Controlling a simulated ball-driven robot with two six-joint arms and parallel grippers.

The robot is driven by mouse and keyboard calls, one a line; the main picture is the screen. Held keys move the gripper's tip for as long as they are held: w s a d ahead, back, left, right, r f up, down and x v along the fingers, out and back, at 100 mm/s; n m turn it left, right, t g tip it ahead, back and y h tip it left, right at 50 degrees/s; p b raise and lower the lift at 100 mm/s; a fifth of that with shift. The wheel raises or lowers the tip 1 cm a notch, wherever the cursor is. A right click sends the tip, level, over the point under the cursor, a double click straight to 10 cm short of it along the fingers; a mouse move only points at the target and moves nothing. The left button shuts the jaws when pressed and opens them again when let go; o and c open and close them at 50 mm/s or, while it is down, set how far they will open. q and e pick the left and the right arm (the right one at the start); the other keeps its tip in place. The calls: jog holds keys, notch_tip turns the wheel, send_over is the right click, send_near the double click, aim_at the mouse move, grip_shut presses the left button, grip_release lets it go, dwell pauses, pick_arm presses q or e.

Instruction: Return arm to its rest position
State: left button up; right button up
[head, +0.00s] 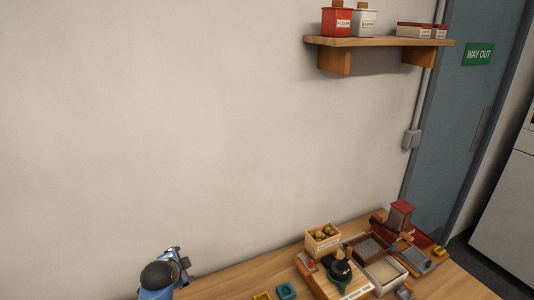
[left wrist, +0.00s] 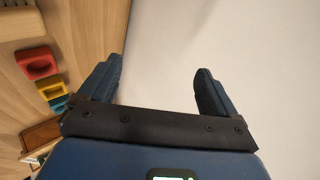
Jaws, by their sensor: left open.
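My left arm comes up at the lower left of the head view, at the left end of the wooden table near the wall. My left gripper (head: 181,260) shows small there, apart from the things on the table. In the left wrist view the two dark blue fingers of the left gripper (left wrist: 159,66) stand wide apart with nothing between them. Pale wall shows between and beyond them. My right gripper is in neither view.
A shelf (head: 380,42) hangs high on the wall.

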pick_arm(q)
jog(key=s+d+f+n+t+b, duration=0.1)
jog(key=s+n+t+b, duration=0.2)
jog(key=s, duration=0.8)
jog(key=s+d+f+n+t+b, duration=0.2)
jog(key=s+n, duration=0.3)
jog(key=s, duration=0.7)
jog(key=s+d+f+n+t+b, duration=0.1)
jog(key=s+n+t+b, duration=0.3)
jog(key=s, duration=0.8)
jog(key=shift+s+d+f+h, duration=0.25)
jog(key=shift+d+f+h, duration=0.15)
jog(key=shift+f, duration=0.15)
